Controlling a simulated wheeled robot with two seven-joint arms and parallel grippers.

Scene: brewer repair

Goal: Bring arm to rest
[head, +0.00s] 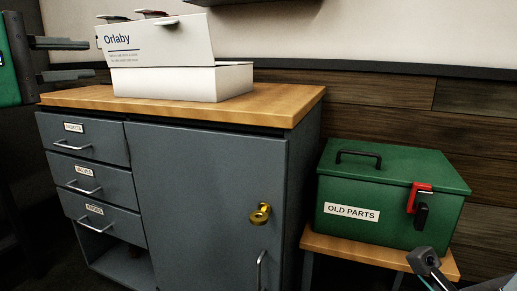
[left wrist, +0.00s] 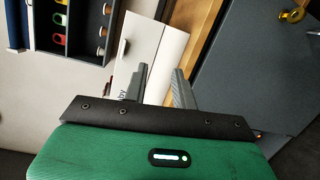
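My left gripper (head: 91,59) is at the left edge of the head view, level with the white box. Its two fingers point right and stand apart with nothing visible between them. In the left wrist view the fingers of my left gripper (left wrist: 158,84) are also apart and empty, with the white box (left wrist: 148,45) and wood beyond them.
A green OLD PARTS box (head: 395,170) sits on a low wooden bench (head: 345,250). A dark rack (left wrist: 80,35) holds coloured items.

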